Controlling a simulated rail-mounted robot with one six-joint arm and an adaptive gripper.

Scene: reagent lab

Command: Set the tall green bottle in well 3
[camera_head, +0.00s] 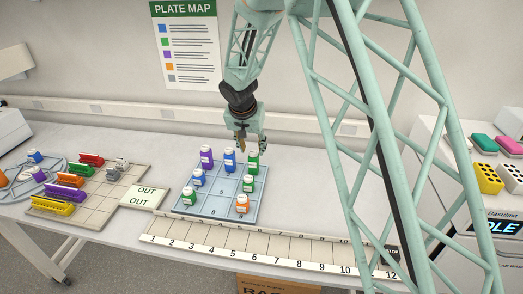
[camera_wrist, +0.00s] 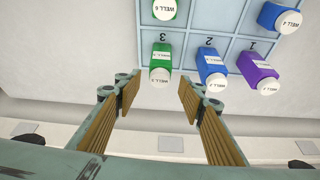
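The tall green bottle (camera_head: 253,161) stands upright in the back right cell of the blue tray (camera_head: 222,207). In the wrist view the green bottle (camera_wrist: 161,53) is in the cell marked 3, its white cap toward me. My gripper (camera_head: 241,149) is above and slightly left of it in the head view. In the wrist view my gripper (camera_wrist: 158,92) is open and empty, with the cap near the gap between its fingertips. No contact shows.
A tall blue bottle (camera_head: 229,159) and a tall purple bottle (camera_head: 206,157) stand in the same back row. A short green bottle (camera_head: 247,183) and an orange bottle (camera_head: 242,203) stand in front. A numbered rail (camera_head: 270,250) runs along the bench front.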

